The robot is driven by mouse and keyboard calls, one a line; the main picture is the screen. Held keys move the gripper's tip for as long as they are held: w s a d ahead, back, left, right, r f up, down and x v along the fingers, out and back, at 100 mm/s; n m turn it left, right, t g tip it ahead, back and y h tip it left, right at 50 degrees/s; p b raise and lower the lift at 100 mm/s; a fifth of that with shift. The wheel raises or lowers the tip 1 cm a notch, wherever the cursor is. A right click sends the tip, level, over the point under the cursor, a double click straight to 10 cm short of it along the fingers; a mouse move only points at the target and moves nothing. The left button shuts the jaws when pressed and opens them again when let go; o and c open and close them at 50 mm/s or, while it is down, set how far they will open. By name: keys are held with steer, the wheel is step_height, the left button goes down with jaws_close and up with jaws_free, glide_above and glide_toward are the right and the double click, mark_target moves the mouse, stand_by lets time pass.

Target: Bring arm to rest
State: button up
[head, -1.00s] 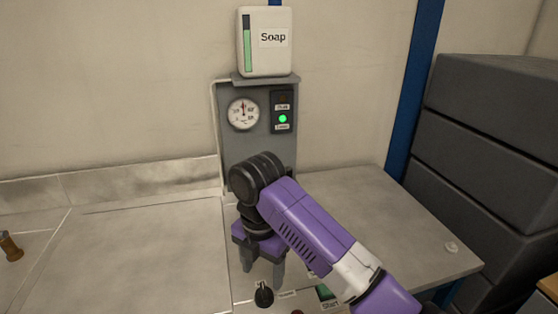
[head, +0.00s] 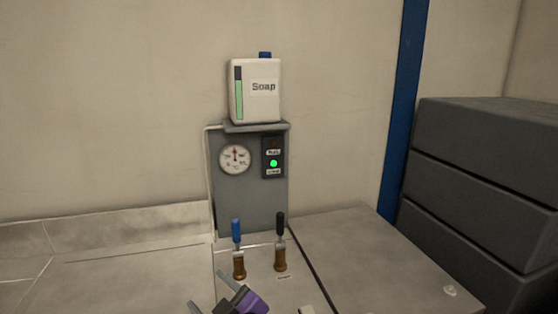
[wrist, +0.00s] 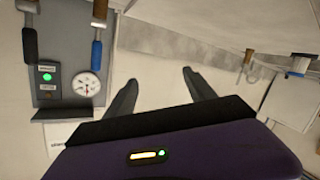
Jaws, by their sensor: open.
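My purple arm shows only at the bottom of the head view, where my gripper (head: 212,292) is low, in front of the meter panel. In the wrist view my gripper (wrist: 155,86) has its two dark fingers spread apart with nothing between them. The grey meter panel (head: 228,197) stands against the wall with a round dial gauge (head: 235,159) and a lit green lamp (head: 273,163). The gauge (wrist: 86,83) and green lamp (wrist: 47,77) also show in the wrist view, turned over. My gripper is apart from the panel.
A white soap container (head: 255,92) sits on top of the panel. Two brass fittings, one with a blue handle (head: 236,232) and one with a black handle (head: 281,226), stand on the bench. Dark grey stacked boxes (head: 475,190) are at the right. The bench's right part (head: 375,260) is mostly clear.

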steer(key=s+d+f+m+t+h, duration=0.3)
steer(key=s+d+m+t+h, duration=0.4)
steer(key=s+d+m, duration=1.05)
steer(key=s+d+f+n+g+h, duration=0.1)
steer(key=s+d+n+g, duration=0.1)
steer(key=s+d, duration=0.6)
steer(key=s+d+f+n+g+h, duration=0.1)
steer(key=s+d, duration=0.7)
steer(key=s, duration=0.9)
steer(key=shift+d+f+n+g+h, duration=0.2)
steer(key=shift+f+n+g+h, duration=0.2)
steer(key=shift+f+n+h, duration=0.35)
steer(key=shift+s, duration=0.1)
